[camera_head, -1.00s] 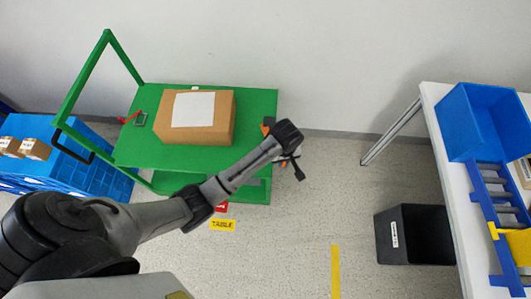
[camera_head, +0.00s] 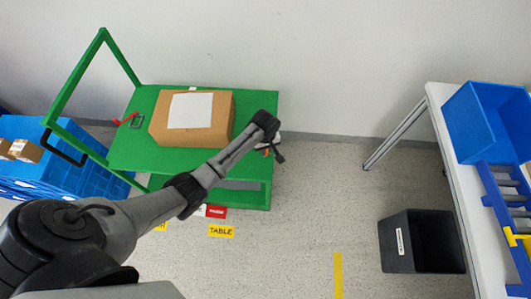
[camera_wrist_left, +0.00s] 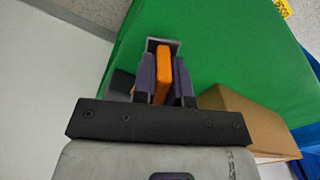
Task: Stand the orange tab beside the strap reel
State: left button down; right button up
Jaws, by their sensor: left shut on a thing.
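The orange tab (camera_wrist_left: 163,75) stands between the two fingers of my left gripper (camera_wrist_left: 163,88) in the left wrist view, with a grey plate (camera_wrist_left: 166,43) at its far end. The fingers are shut on the tab. In the head view my left gripper (camera_head: 274,150) is at the right edge of the green cart, and only a speck of orange shows there. A dark part shows beside the left finger in the wrist view, but I cannot tell whether it is the strap reel. My right gripper is out of view.
A cardboard box (camera_head: 222,130) sits on the green cart (camera_head: 130,153), left of my gripper. Blue crates (camera_head: 70,170) stand at the left.

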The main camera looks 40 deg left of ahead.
pick_arm(q)
jog(key=shift+f+b, duration=1.05)
jog(key=shift+f, duration=0.9)
jog(key=shift+f, duration=0.3)
jog(key=c, duration=1.1)
grip_release()
jog(key=shift+c, duration=0.2)
